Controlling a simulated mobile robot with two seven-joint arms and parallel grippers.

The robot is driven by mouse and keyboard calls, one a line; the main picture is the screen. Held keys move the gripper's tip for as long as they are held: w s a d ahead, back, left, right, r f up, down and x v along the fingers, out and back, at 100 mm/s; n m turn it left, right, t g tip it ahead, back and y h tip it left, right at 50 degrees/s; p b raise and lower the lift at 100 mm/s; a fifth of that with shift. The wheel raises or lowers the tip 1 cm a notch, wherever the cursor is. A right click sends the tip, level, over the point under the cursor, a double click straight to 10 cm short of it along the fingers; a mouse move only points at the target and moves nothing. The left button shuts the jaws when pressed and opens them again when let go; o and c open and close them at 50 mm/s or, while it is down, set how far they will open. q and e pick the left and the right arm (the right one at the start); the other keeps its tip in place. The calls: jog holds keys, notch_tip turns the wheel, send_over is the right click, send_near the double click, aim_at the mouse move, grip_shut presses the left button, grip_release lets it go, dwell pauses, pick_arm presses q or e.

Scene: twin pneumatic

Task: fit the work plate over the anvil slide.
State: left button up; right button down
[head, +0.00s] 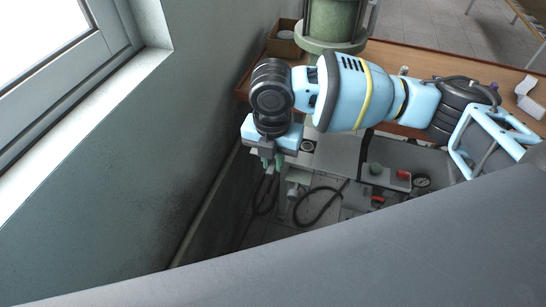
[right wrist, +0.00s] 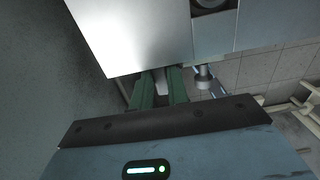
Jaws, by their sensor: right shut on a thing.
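My right gripper (head: 272,163) points down at the left end of the machine, beside the wall. Its green fingers also show in the right wrist view (right wrist: 160,88), close together with a small pale grey piece between them. A bright flat plate (right wrist: 130,35), which looks like the work plate, lies right at the fingertips and hides their ends. I take the gripped piece to be part of it. Beside the plate is a grey block with a round dark opening (right wrist: 208,3). I cannot make out the anvil slide for sure. My left gripper is not in view.
The wooden bench (head: 400,55) carries a green cylinder (head: 335,22) and a cardboard box (head: 284,38). A red-and-green control box (head: 383,174) and a gauge (head: 421,181) sit on the machine. Black hoses (head: 318,205) hang below. The wall (head: 120,190) is close on the left.

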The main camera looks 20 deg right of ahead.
jog(key=c, duration=1.3)
grip_release()
jog(key=shift+f, duration=0.1)
notch_tip(320, 180, up, 8)
jog(key=shift+f, duration=0.1)
